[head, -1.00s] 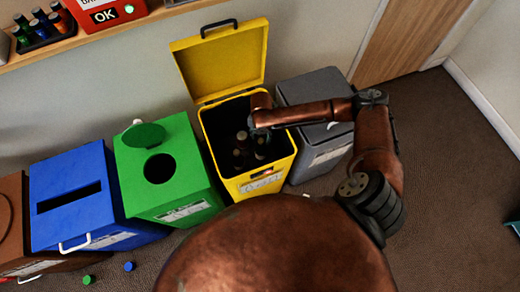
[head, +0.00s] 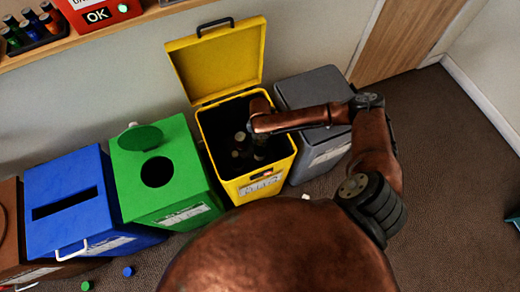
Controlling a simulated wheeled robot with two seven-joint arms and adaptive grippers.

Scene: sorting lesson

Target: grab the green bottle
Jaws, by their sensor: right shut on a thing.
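My right arm reaches into the open yellow bin (head: 222,180) from the right. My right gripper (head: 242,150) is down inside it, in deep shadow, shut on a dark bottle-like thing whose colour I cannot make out. Several dark bottle-like shapes (head: 258,153) show inside the bin near the gripper. Which one is the green bottle I cannot tell. My left gripper is not in view.
The yellow bin's lid (head: 216,60) stands raised behind it. A green bin (head: 185,170), a blue bin (head: 65,180) and a brown bin (head: 10,240) stand to its left, a grey bin (head: 310,90) to its right. Small green (head: 87,286) and blue (head: 128,271) pieces lie on the floor.

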